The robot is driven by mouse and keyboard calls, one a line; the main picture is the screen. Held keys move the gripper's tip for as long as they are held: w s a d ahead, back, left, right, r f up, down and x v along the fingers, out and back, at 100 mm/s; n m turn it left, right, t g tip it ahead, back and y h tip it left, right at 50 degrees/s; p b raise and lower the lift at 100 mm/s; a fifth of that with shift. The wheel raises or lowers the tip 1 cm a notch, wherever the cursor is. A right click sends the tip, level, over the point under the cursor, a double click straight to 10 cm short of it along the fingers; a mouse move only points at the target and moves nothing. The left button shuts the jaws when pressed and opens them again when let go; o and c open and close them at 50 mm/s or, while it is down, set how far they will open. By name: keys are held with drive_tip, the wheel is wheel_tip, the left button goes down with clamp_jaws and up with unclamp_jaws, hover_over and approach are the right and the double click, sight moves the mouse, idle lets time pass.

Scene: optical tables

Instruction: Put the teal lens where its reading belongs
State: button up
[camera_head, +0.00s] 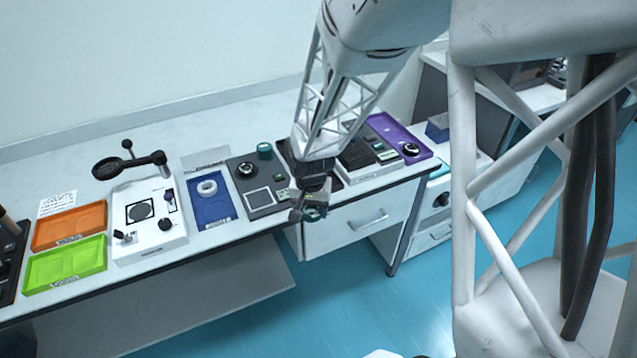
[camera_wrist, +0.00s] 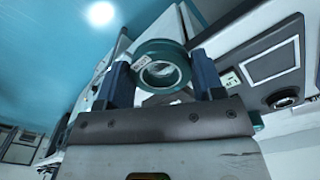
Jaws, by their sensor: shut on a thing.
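My gripper (camera_wrist: 162,67) is shut on the teal lens (camera_wrist: 166,48), a thick ring with clear glass and a small white label too small to read. The blue fingers hold it by opposite sides of its rim. In the head view my gripper (camera_head: 311,206) holds the lens (camera_head: 316,214) in front of the table's front edge, apart from the table. An orange tray (camera_head: 48,236), a lime green tray (camera_head: 88,266), a blue tray (camera_head: 213,213) with a white ring, and a purple tray (camera_head: 386,126) with a black ring lie on the table.
A white station (camera_head: 150,245) with a magnifier arm (camera_head: 140,161) stands between the green and blue trays. A dark grey station (camera_head: 240,178) with a teal cylinder (camera_head: 264,150) is right of the blue tray. My arm hides part of the table. A drawer cabinet (camera_head: 340,232) is below.

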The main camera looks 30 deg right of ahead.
drive_tip(key=shift+s+d+f, duration=0.1)
drive_tip(key=shift+s+d, duration=0.05)
drive_tip(key=shift+d, duration=1.3)
drive_tip(key=shift+s+d, duration=0.15)
drive_tip(key=shift+d, duration=1.25)
drive_tip(key=shift+w, duration=0.1)
drive_tip(key=w+d, duration=0.1)
drive_tip(key=w, duration=0.4)
drive_tip(key=w+d+f, duration=0.1)
drive_tip(key=w, duration=0.4)
drive_tip(key=w+d, duration=0.2)
drive_tip(key=w, duration=0.3)
drive_tip(key=shift+w+f, duration=0.2)
drive_tip(key=shift+f, duration=0.05)
drive_tip(key=shift+f, duration=1.75)
drive_tip(key=shift+f, duration=0.1)
drive_tip(key=o, duration=0.5)
drive_tip(key=shift+o, duration=0.8)
